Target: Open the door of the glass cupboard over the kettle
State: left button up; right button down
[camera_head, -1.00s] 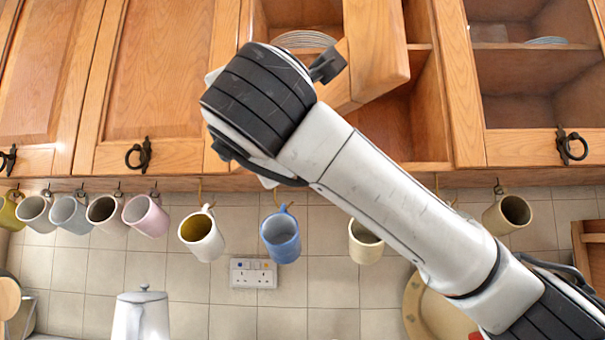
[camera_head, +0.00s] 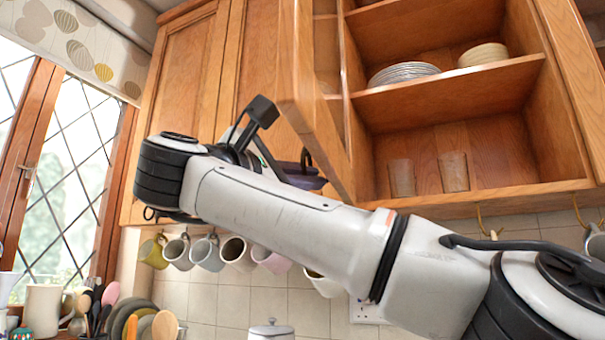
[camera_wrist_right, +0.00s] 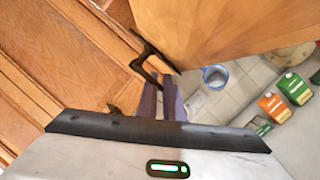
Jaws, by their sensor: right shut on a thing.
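The cupboard door (camera_head: 315,110) stands swung well out from the cupboard, seen nearly edge-on in the head view. Its open cupboard (camera_head: 450,110) shows plates on a shelf and two glasses below. My right gripper (camera_head: 305,172) is at the lower part of the door, partly hidden behind my right arm. In the right wrist view, its fingers (camera_wrist_right: 162,98) are shut on the dark metal handle (camera_wrist_right: 145,62), beside the wooden door (camera_wrist_right: 215,22). The white kettle (camera_head: 270,330) shows only its top at the bottom edge. My left gripper is out of view.
Closed wooden cupboards (camera_head: 180,90) stand left of the open one. Several mugs (camera_head: 205,253) hang from hooks below. A leaded window (camera_head: 70,150) is at the left, above utensils (camera_head: 105,305). Another door (camera_head: 575,60) stands at the right.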

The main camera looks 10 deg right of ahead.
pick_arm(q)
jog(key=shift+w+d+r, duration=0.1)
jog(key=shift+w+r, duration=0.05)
pick_arm(e)
jog(key=shift+w, duration=0.1)
jog(key=c, duration=2.2)
grip_release()
pick_arm(q)
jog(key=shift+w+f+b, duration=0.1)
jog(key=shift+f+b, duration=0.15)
jog(key=shift+b, duration=0.35)
pick_arm(e)
jog(key=v, duration=0.7)
jog(key=shift+a+f, duration=0.1)
jog(key=shift+a, duration=0.1)
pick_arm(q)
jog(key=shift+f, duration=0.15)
